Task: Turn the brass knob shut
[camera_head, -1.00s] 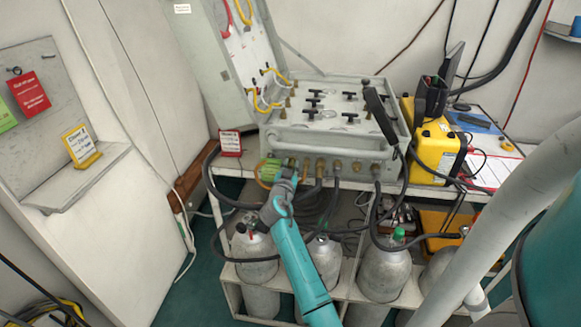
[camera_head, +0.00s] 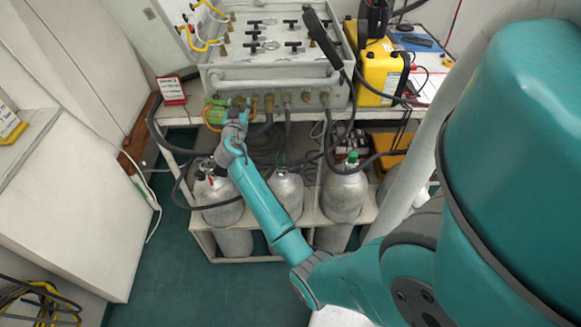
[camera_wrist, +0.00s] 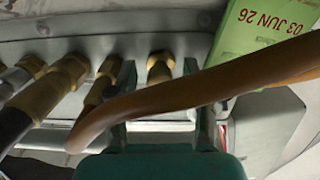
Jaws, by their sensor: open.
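The grey air panel (camera_head: 275,75) stands on a white rack, with a row of brass fittings along its lower front. In the wrist view, a short brass piece (camera_wrist: 160,68), seemingly the knob, stands between the fingertips of my gripper (camera_wrist: 160,76). The gripper is open, one finger on each side; I cannot tell if either touches. A brown-orange hose (camera_wrist: 170,106) crosses in front of both fingers and hides part of them. In the head view my gripper (camera_head: 237,114) is at the panel's lower left front and hides the knob.
Brass hose fittings (camera_wrist: 55,88) sit close left of the gripper. A green tag (camera_wrist: 262,35) hangs at the right. In the head view, gas cylinders (camera_head: 345,190) stand below. A red sign (camera_head: 172,91) and yellow case (camera_head: 380,70) flank the panel.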

